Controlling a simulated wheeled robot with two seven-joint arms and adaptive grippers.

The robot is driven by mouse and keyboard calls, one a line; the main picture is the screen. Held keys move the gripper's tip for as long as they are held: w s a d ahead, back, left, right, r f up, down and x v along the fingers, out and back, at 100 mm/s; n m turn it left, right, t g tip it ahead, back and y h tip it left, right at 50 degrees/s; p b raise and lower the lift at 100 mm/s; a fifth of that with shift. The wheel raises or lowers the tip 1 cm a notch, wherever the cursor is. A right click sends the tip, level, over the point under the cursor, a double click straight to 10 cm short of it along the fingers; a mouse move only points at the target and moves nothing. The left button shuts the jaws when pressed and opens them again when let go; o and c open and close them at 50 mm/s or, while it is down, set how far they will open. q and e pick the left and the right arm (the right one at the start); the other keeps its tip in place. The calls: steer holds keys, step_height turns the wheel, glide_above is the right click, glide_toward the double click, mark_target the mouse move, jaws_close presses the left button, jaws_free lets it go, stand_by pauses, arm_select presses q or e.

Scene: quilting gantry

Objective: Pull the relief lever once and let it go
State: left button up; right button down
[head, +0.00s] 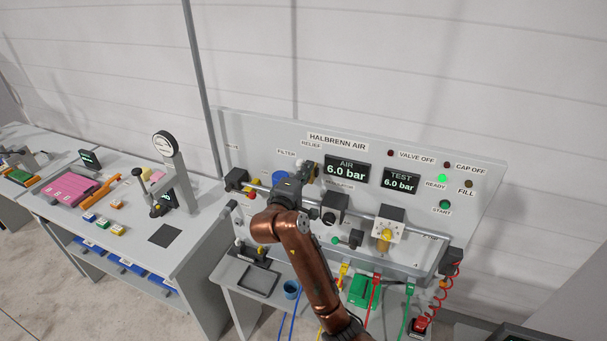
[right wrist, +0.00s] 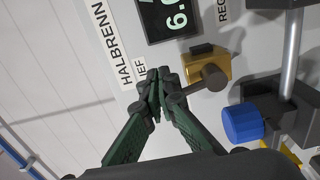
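The tips partly cover the RELIEF label (right wrist: 139,76). In the head view my copper right arm reaches up to the panel, and its wrist hides much of the valve area below the RELIEF label (head: 311,145). My left gripper is not in view.
The AIR display (head: 347,170) and TEST display (head: 400,182) both read 6.0 bar. The green READY lamp (head: 441,178) is lit. The blue filter knob (right wrist: 243,122) sits near the valve. Hoses hang below the panel; a workbench (head: 205,225) stands at left.

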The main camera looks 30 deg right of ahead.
steer(key=shift+w+a+f+b, duration=0.1)
steer(key=shift+w+a+b, duration=0.4)
steer(key=shift+w+a, duration=0.3)
steer(key=shift+d, duration=0.1)
steer(key=s+d, duration=0.4)
steer(key=shift+s, duration=0.3)
stand_by(0.6)
steer(key=shift+a+f, duration=0.1)
steer(key=shift+a, duration=0.05)
steer(key=b+v, duration=0.3)
steer(key=v, duration=0.5)
stand_by(0.4)
stand_by(0.5)
